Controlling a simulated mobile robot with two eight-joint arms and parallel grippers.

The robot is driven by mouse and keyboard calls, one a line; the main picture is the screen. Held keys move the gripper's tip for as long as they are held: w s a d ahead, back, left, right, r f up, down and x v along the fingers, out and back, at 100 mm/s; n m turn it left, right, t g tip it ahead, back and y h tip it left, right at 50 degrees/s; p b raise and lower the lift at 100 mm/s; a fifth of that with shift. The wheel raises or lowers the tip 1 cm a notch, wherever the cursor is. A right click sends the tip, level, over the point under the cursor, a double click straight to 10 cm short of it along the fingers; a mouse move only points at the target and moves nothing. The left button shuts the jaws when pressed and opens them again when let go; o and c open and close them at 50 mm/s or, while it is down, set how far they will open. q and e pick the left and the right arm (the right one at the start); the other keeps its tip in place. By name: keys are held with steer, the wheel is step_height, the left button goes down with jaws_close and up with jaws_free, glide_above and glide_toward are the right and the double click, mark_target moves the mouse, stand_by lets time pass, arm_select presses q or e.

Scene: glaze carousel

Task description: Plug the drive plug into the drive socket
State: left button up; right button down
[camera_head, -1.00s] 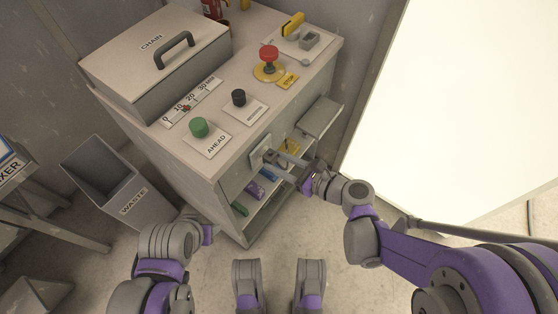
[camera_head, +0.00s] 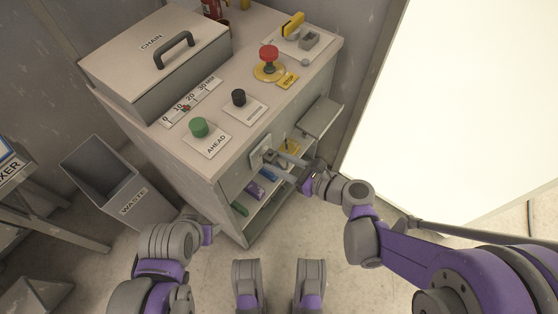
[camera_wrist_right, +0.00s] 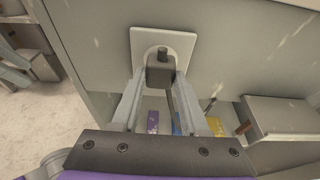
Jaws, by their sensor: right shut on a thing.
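The drive socket is a pale square plate (camera_wrist_right: 181,38) with a round recess on the cabinet's front panel. It also shows in the head view (camera_head: 256,158). The drive plug (camera_wrist_right: 160,76) is a small dark grey block. My right gripper (camera_wrist_right: 158,80) is shut on the plug and holds it at the socket's face. A dark stub shows just above the plug, against the recess. I cannot tell whether the plug is seated. A dark cable hangs down from the plug. In the head view my right gripper (camera_head: 284,159) reaches in from the right. My left gripper (camera_head: 209,233) is low at the left, its fingers unclear.
The cabinet top (camera_head: 225,105) carries a green button (camera_head: 199,127), a black knob (camera_head: 238,97) and a red stop button (camera_head: 269,56). An open shelf with coloured items lies below the socket. A small side shelf (camera_head: 320,118) juts out at right. A waste bin (camera_head: 105,180) stands left.

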steer(key=shift+w+a, duration=0.3)
steer(key=shift+a, duration=0.1)
steer(key=shift+c, duration=1.7)
jaws_free()
steer(key=p+v, duration=0.2)
steer(key=v, duration=0.8)
steer(key=shift+s+d+r, duration=0.15)
steer(key=shift+s+d, duration=0.05)
steer(key=shift+d, duration=0.1)
